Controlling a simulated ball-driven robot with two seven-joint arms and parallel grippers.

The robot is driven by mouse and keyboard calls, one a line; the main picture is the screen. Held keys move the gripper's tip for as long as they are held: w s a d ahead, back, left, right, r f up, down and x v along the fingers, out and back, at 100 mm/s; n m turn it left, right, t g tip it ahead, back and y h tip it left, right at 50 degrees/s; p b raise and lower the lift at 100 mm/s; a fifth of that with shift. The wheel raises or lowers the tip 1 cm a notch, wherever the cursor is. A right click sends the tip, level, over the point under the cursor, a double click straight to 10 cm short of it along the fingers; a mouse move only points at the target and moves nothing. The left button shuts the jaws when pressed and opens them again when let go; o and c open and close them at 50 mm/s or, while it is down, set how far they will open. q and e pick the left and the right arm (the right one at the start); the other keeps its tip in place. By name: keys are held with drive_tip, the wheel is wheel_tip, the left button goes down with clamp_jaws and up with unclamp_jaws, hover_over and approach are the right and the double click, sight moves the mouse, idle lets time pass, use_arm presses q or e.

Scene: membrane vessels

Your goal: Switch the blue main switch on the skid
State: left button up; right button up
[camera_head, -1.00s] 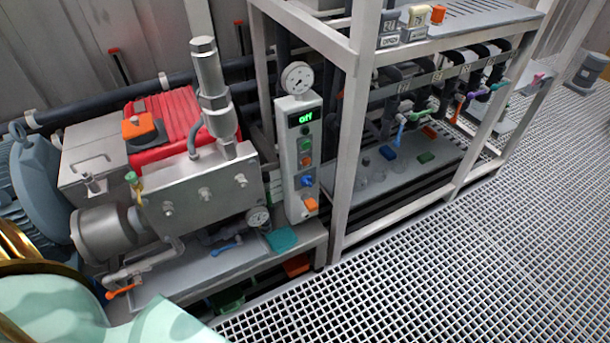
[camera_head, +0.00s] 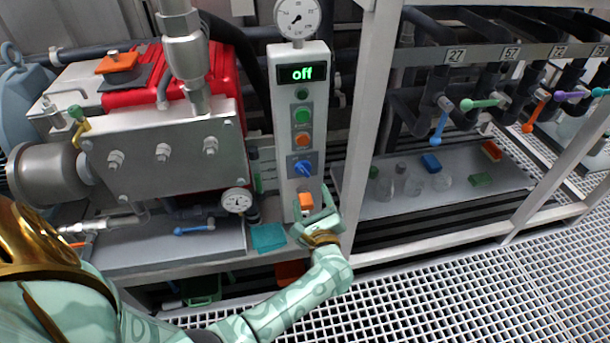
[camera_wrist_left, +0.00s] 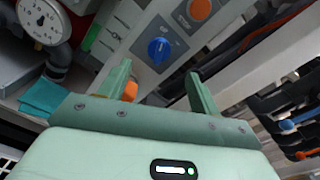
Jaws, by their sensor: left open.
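The blue main switch (camera_head: 303,168) is a rotary knob low on the upright grey control panel (camera_head: 287,125). The panel's green display (camera_head: 302,73) reads "off". In the left wrist view the blue knob (camera_wrist_left: 158,50) lies ahead of and between my fingers, with a gap. My left gripper (camera_head: 314,198) is open just below the knob, close to the panel's lower end. It also shows in the left wrist view (camera_wrist_left: 155,82), with nothing between its fingers but part of an orange block (camera_head: 306,201) behind. My right gripper is out of view.
Above the knob are an orange button (camera_head: 303,138) and a green button (camera_head: 302,115). A pressure gauge (camera_head: 298,17) tops the panel. A white frame post (camera_head: 369,110) stands close right of it. A teal cloth (camera_head: 268,237) lies at the panel's lower left.

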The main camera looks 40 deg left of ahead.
sight(303, 172)
use_arm(q)
drive_tip(key=b+x, duration=0.1)
drive_tip(key=x, duration=0.7)
drive_tip(key=shift+w+a+f+b, duration=0.2)
drive_tip(key=shift+w+b, duration=0.05)
drive_tip(key=shift+b, duration=0.1)
drive_tip(key=shift+w+a+r, duration=0.15)
drive_tip(key=shift+w+a, duration=0.15)
drive_tip(key=shift+a, duration=0.05)
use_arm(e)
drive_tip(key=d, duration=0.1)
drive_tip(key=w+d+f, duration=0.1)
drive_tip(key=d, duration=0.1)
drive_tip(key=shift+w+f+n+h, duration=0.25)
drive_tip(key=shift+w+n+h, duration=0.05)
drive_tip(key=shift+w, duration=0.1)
use_arm(q)
drive_tip(key=shift+c, duration=0.2)
drive_tip(key=c, duration=0.9)
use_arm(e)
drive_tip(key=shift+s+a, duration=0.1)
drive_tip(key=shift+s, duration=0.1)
